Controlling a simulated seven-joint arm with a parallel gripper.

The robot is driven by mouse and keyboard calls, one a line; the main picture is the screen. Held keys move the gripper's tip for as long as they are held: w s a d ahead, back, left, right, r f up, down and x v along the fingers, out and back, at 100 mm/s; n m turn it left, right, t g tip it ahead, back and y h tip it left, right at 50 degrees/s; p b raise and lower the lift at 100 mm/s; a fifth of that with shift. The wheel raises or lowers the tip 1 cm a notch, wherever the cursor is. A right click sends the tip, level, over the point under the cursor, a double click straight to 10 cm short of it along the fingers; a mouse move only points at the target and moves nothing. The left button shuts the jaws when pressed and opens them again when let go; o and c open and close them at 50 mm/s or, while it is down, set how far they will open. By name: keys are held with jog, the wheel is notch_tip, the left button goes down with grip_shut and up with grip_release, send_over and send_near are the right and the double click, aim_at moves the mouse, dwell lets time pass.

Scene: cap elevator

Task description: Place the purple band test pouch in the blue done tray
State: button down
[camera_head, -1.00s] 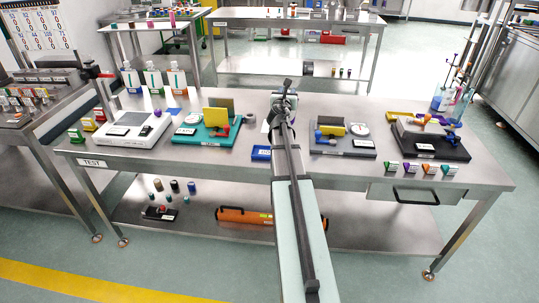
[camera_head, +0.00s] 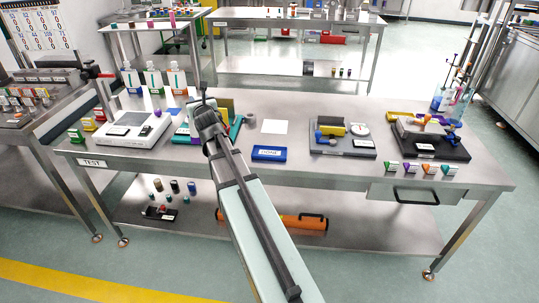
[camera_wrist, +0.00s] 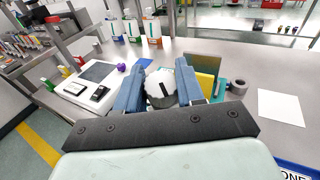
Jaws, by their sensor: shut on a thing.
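My gripper (camera_wrist: 160,90) is at the teal station (camera_head: 236,128) on the left half of the table. In the wrist view its two blue-grey fingers stand either side of a white round knob (camera_wrist: 160,84) with a dark stripe, and are shut on it. The blue tray (camera_head: 269,153) marked DONE lies at the table's front edge, right of my gripper, and looks empty. Its corner shows in the wrist view (camera_wrist: 291,169). A small white piece with a purple mark (camera_head: 409,168) stands at the front right; I cannot tell whether it is the test pouch.
A white scale-like device (camera_head: 135,129) stands left of my gripper, with a purple item (camera_wrist: 121,67) near it. A white sheet (camera_head: 274,127) lies behind the tray. A grey station (camera_head: 343,140) and a black station (camera_head: 430,140) stand to the right. Bottles (camera_head: 153,78) stand behind.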

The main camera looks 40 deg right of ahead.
jog(key=s+a+r+n+y, duration=0.1)
jog(key=a+n+y, duration=0.25)
jog(key=a, duration=1.35)
jog(key=d+r+m+h, duration=0.1)
jog(key=d, duration=0.4)
jog(key=w+d+r+m+h, duration=0.1)
jog(key=d, duration=0.4)
jog(key=d+m+g+h, duration=0.1)
jog(key=d, duration=0.4)
jog(key=shift+w+d+r, duration=0.15)
jog(key=shift+w+r, duration=0.1)
jog(key=shift+r, duration=0.15)
jog(key=s+d+f+m+g+h, duration=0.1)
jog(key=d+m+g+h, duration=0.3)
jog(key=d, duration=0.9)
jog(key=s+d+m+g+h, duration=0.6)
jog(key=s+d+m+g, duration=0.45)
jog(key=s+g, duration=0.2)
notch_tip(320, 180, down, 9)
jog(key=shift+s+a+f+t, duration=0.2)
jog(key=shift+s+a+t, duration=0.05)
jog(key=shift+a+t, duration=0.15)
jog(key=shift+f, duration=0.1)
